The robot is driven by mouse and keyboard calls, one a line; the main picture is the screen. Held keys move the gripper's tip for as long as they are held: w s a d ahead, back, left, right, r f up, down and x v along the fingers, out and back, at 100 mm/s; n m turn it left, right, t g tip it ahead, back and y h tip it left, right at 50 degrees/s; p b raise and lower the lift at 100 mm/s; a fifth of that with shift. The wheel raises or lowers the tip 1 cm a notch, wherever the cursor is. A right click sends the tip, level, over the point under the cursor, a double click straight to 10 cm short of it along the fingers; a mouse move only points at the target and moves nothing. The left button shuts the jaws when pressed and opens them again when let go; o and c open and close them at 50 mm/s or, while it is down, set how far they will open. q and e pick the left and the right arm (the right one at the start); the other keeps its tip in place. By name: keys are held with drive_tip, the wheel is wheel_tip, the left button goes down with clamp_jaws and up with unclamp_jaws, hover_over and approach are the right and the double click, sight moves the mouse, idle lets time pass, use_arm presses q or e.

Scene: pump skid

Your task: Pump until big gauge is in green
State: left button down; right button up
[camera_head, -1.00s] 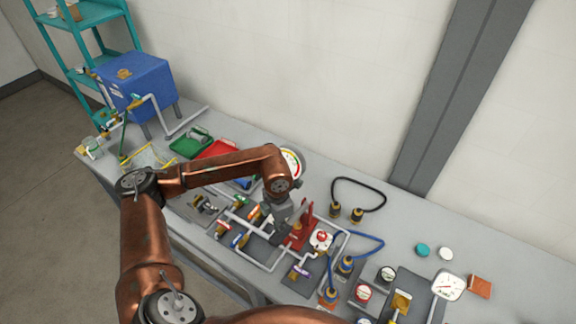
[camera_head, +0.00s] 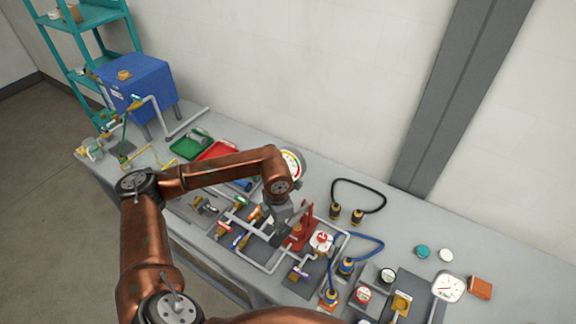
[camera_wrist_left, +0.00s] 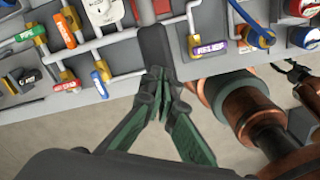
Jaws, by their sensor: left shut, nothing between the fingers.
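The big gauge (camera_head: 292,162) is a round dial with a coloured rim, behind my left arm. The arm covers part of its face, and I cannot read its needle. The red hand pump (camera_head: 304,228) stands on the bench right of my left gripper (camera_head: 273,222). In the left wrist view, a dark bar (camera_wrist_left: 155,48), apparently the pump handle, ends just above my left gripper (camera_wrist_left: 163,75). The fingers are shut and empty, close to the bar's end; I cannot tell whether they touch.
Pipes and coloured valve handles surround the pump, including a purple RELIEF handle (camera_wrist_left: 209,48). Blue hoses (camera_head: 360,243) and a smaller white gauge (camera_head: 449,288) lie to the right. A blue tank (camera_head: 138,80) and green tray (camera_head: 191,147) are at left.

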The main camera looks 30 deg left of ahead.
use_arm(q)
wheel_tip(320, 180, down, 3)
drive_tip(key=b, duration=0.2)
drive_tip(key=shift+b, duration=0.3)
wheel_tip(320, 180, down, 4)
drive_tip(key=b, duration=0.3)
wheel_tip(320, 180, down, 2)
drive_tip(key=f+b, duration=0.1)
drive_tip(key=b, duration=0.1)
drive_tip(key=p, duration=0.4)
approach(279, 239)
drive_tip(key=f, duration=0.1)
drive_tip(key=w+f, duration=0.1)
drive_tip(key=f, duration=0.3)
drive_tip(key=shift+w+a+f, duration=0.25)
drive_tip(key=shift+a, duration=0.1)
drive_tip(key=shift+f, duration=0.1)
